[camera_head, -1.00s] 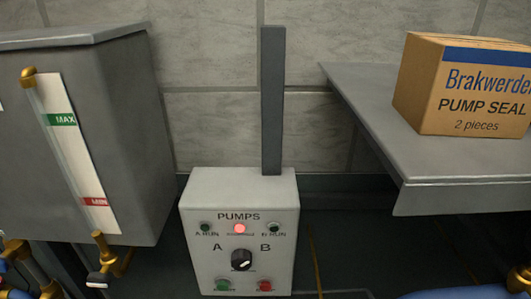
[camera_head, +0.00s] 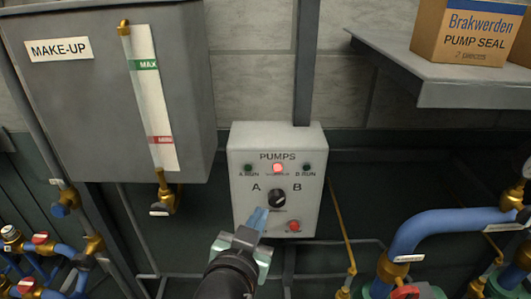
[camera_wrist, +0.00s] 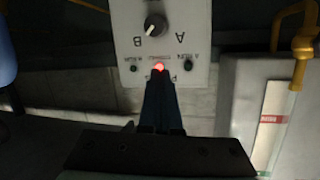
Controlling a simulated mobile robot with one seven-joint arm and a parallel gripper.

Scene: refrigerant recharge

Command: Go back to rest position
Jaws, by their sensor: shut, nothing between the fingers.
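My gripper (camera_head: 259,219) enters from the bottom in the head view, with its blue-grey fingers together and nothing between them. It is in front of the lower part of the white PUMPS control box (camera_head: 240,200) and hides the spot at its lower left. I cannot tell whether it touches the box. The black selector knob (camera_head: 277,198) sits between A and B, and the red button (camera_head: 293,226) is to the right of the fingers. In the wrist view the closed fingers (camera_wrist: 160,88) point at the box, just under its lit red lamp (camera_wrist: 158,66).
A grey MAKE-UP tank (camera_head: 90,110) with a sight gauge hangs at left. A grey shelf (camera_head: 440,80) with a Brakwerden carton (camera_head: 465,38) is at upper right. Blue pipes (camera_head: 450,222) with brass fittings stand at lower right, and more blue pipes (camera_head: 70,250) at lower left.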

